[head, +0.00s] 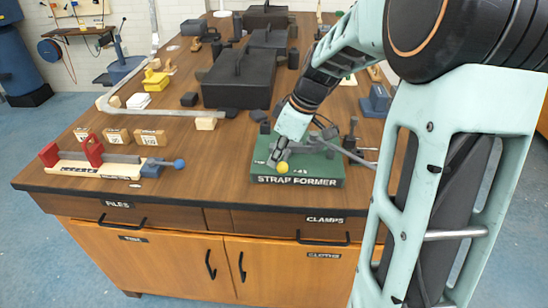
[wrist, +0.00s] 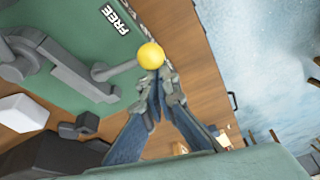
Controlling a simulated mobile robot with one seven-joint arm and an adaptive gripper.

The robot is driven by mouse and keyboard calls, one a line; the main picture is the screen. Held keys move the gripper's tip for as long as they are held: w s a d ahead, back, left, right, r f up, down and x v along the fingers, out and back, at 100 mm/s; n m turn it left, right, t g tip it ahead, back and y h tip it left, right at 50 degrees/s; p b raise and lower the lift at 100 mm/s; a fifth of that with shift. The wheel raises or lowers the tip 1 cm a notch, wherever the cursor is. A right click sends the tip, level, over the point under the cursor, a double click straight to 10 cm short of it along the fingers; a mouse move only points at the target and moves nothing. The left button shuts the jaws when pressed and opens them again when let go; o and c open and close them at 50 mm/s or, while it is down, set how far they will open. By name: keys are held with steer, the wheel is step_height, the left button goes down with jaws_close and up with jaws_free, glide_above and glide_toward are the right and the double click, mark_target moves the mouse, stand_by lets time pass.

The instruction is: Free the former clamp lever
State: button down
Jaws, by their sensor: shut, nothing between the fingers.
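The strap former (head: 295,178) is a green block with a white "STRAP FORMER" label, near the bench's front edge. Its clamp lever is a grey bar ending in a yellow ball knob (head: 283,168). In the wrist view the yellow ball (wrist: 151,54) is just beyond my fingertips, with the grey lever arm (wrist: 115,71) running left from it and a "FREE" label (wrist: 116,19) above. My gripper (head: 278,158) is shut and empty, fingertips together at the ball; in the wrist view my gripper (wrist: 158,78) seems to touch or nearly touch it. I cannot tell which.
A vise-like tool with a red frame (head: 85,152) and blue ball handle stands at the front left. Wooden blocks (head: 117,135) and a large black case (head: 246,80) lie behind. A thin rod (head: 360,158) sticks out at the former's right. Bare bench (head: 205,175) lies left of the former.

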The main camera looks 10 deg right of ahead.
stand_by(0.4)
steer(key=shift+w+a+r, duration=0.15)
steer(key=shift+a, duration=0.1)
steer(key=a, duration=0.1)
steer(key=w, duration=0.1)
steer(key=a, duration=0.1)
steer(key=shift+w+a+r, duration=0.15)
steer(key=shift+a+r, duration=0.15)
steer(key=v, duration=0.9)
steer(key=shift+r+p, duration=0.4)
steer(key=shift+r, duration=0.05)
steer(key=shift+w+d, duration=0.1)
steer(key=shift+w, duration=0.05)
